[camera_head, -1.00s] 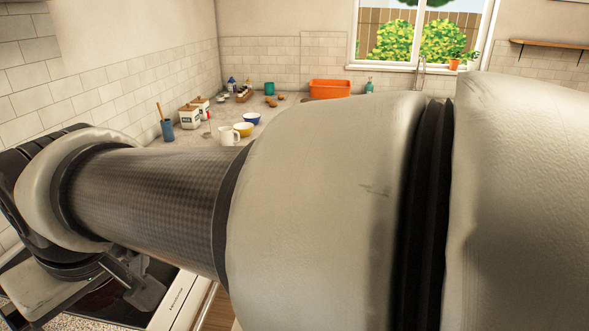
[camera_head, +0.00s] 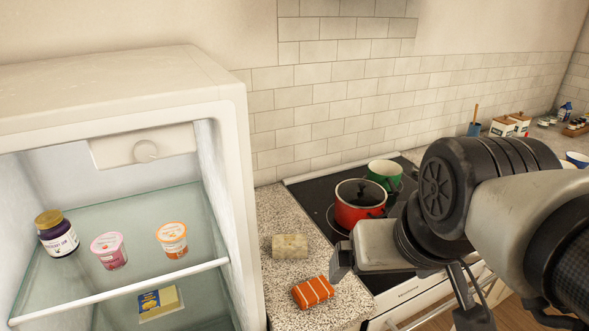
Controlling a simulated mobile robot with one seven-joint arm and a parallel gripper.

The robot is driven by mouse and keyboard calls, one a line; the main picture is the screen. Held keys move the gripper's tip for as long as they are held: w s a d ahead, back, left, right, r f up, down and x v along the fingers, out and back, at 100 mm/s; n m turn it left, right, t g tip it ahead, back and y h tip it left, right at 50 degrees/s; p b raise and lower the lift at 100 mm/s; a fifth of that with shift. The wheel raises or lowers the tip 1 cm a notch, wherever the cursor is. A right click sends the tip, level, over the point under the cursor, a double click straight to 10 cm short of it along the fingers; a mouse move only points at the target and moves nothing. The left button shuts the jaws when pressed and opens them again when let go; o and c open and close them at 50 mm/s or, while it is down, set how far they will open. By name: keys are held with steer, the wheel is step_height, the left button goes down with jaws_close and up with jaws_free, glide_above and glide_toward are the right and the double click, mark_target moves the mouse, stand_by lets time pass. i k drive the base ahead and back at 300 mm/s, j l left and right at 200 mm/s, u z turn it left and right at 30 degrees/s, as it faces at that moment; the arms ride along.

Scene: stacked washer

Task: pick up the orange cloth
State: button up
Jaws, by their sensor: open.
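The orange cloth (camera_head: 312,292) is a small folded piece with pale stripes. It lies flat on the speckled counter (camera_head: 285,215), near its front edge, between the fridge and the stove. My gripper (camera_head: 405,289) is to the right of the cloth and apart from it, over the front of the stove. Its two fingers are spread wide, with nothing seen between them. The left finger is the one closer to the cloth. How high the gripper is above the counter is hard to tell.
A beige block-like item (camera_head: 290,246) lies just behind the cloth. The open fridge (camera_head: 232,180) walls the left side, with jars and tubs on glass shelves.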

mark_target(314, 292)
steer(key=u, duration=1.05)
steer(key=l+z, duration=0.3)
steer(key=l, duration=0.25)
